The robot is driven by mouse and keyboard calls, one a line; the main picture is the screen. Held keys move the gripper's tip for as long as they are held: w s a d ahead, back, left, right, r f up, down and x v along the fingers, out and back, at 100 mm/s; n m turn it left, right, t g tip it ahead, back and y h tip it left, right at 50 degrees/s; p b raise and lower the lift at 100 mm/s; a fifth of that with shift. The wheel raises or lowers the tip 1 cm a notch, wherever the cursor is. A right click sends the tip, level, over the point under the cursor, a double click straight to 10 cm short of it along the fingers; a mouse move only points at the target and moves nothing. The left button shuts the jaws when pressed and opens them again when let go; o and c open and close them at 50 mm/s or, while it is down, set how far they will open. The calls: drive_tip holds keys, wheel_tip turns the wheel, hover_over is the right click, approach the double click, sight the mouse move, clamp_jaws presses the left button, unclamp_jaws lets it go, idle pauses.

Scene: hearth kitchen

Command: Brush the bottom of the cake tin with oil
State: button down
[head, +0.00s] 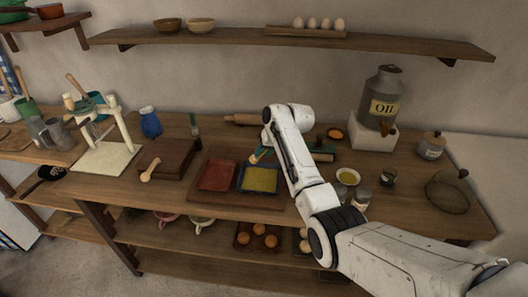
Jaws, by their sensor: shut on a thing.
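A dark blue square tin (243,184) with a yellow bottom lies on a brown board in the middle of the worktop. A red square tin (217,176) lies left of it. My gripper (266,147) is just above the far edge of the blue tin, shut on a small brush (257,156), mostly hidden by the gripper. The brush tip slants down to the left near the tin's far edge; whether it touches is unclear. A small bowl of yellow liquid (348,177) stands right of my arm. A grey can marked OIL (383,104) stands on a white block behind.
Small jars (361,198) stand close right of my arm. A glass dome (447,194) is at the right end. A rolling pin (243,119) lies behind my gripper. A wooden block (172,157) and white press (105,157) stand left. A shelf (230,37) hangs above.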

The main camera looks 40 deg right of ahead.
drive_tip(key=shift+r+p, duration=0.55)
drive_tip(key=shift+r, duration=0.4)
drive_tip(key=shift+r, duration=0.1)
drive_tip(key=shift+r+p, duration=1.15)
drive_tip(key=shift+r, duration=0.3)
